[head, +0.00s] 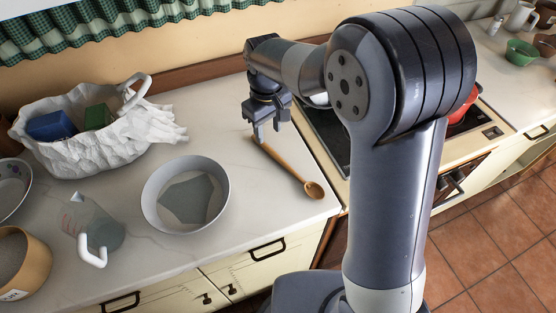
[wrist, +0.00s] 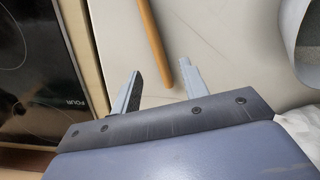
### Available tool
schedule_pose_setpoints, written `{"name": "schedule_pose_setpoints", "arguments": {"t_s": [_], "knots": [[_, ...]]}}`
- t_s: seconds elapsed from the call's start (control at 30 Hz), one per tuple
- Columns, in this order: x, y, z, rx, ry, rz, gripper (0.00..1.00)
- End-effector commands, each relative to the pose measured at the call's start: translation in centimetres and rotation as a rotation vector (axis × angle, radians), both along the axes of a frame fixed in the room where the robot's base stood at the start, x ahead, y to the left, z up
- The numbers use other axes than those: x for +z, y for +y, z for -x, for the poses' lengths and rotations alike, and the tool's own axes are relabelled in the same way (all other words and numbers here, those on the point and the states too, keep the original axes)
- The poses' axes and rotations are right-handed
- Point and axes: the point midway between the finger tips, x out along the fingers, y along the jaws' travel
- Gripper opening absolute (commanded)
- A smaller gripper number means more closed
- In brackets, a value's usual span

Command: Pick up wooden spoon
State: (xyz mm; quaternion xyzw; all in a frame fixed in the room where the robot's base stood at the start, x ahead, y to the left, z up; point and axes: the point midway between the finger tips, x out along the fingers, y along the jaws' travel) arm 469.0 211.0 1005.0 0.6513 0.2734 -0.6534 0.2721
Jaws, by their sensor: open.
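The wooden spoon (head: 286,165) lies on the pale countertop (head: 255,205), its bowl towards the front right and its handle end at the back left. My gripper (head: 267,133) is over the handle end, pointing down with its jaws apart. In the wrist view the spoon's handle (wrist: 155,42) runs in from the top edge, and its end shows between the two open fingers of my gripper (wrist: 160,67). It looks nearer the right finger. The spoon's bowl is out of the wrist view. I cannot tell the height of the fingertips above the counter.
A white bowl (head: 149,208) stands left of the spoon, with a glass measuring jug (head: 100,230) beyond it. A crumpled white bag (head: 75,152) holds blue and green items. A black cooktop (head: 328,137) lies to the right. The counter around the spoon is clear.

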Motion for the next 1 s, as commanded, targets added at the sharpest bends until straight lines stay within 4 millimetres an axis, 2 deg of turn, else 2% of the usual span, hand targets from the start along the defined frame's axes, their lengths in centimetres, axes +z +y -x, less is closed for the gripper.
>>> {"name": "schedule_pose_setpoints", "arguments": {"t_s": [0.1,0.27,0.6,0.87,1.0], "knots": [[-1.5,0.1,0.0,0.001,0.001,0.000,0.42],[-2.5,0.1,0.1,0.001,0.001,0.001,0.42],[-7.0,0.3,0.5,0.001,0.001,0.001,0.42],[-7.4,0.3,0.4,0.001,-0.002,-0.001,0.42],[-7.4,0.3,0.4,0.001,-0.002,-0.001,0.32]]}}
